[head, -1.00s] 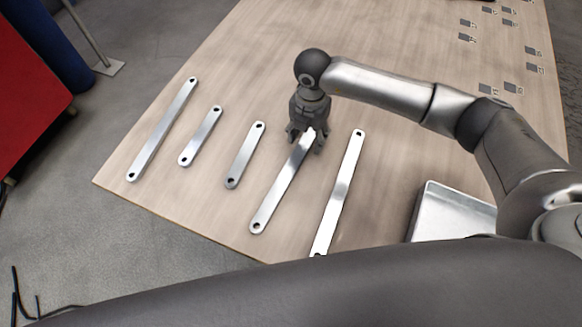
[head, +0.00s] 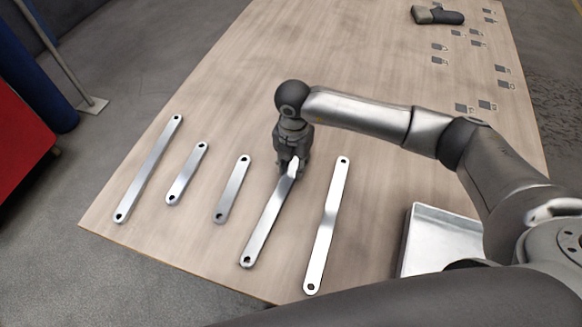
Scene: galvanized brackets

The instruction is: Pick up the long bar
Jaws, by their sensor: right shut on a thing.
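Several flat galvanized bars with a hole at each end lie in a row on the wooden table. The long bar in my right gripper (head: 291,170) is the second from the right (head: 266,224). The gripper is shut on this bar near its far end, and the fingers hide part of that end. Another long bar (head: 327,224) lies to its right, and a third long bar (head: 149,168) lies at the far left. Two short bars, one left (head: 187,174) and one nearer the gripper (head: 232,189), lie between. My left gripper is not in view.
A pale metal tray (head: 408,240) stands at the table's right front. Several small dark squares (head: 462,107) and a dark object (head: 437,15) are at the back right. The table (head: 235,80) is clear behind the bars.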

